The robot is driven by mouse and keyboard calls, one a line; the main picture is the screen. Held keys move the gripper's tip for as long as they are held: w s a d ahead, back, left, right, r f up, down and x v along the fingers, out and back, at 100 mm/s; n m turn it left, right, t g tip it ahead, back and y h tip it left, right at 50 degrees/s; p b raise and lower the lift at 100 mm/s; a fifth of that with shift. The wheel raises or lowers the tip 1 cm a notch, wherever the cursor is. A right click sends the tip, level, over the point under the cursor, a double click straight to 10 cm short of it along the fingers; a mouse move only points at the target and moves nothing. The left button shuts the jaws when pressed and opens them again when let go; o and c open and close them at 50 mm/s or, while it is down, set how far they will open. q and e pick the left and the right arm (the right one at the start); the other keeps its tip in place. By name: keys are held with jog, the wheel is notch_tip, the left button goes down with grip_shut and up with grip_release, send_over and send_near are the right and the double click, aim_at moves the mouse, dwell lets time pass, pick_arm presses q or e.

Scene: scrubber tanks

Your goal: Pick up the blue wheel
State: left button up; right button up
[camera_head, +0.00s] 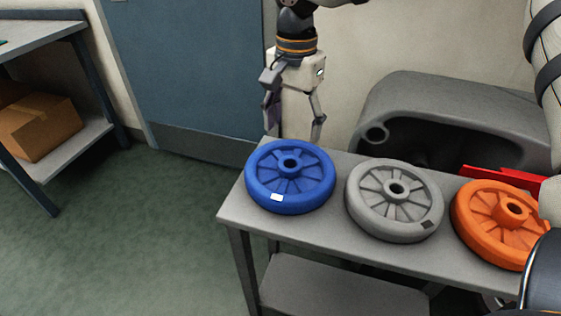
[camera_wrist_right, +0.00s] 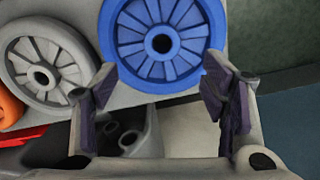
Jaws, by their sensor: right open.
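The blue wheel (camera_head: 291,176) lies flat near the left end of the grey table, with a small white patch on its rim. My right gripper (camera_head: 295,122) is open and empty, pointing down above and behind the blue wheel at the table's back edge. In the right wrist view, the blue wheel (camera_wrist_right: 162,77) fills the top middle, beyond the spread fingers of the right gripper (camera_wrist_right: 158,88). Nothing is between the dark finger pads at their tips. My left gripper is not in view.
A grey wheel (camera_head: 366,211) and an orange wheel (camera_head: 483,226) lie to the right on the same table (camera_head: 330,232). A dark grey machine body (camera_head: 450,105) and a red part (camera_head: 500,178) stand behind. A cardboard box (camera_head: 38,128) sits on a shelf at left; green floor is clear.

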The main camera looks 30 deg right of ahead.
aim_at(290, 158)
jog(key=f, duration=0.9)
jog(key=shift+w+a+f, duration=0.15)
jog(key=shift+a, duration=0.05)
grip_shut()
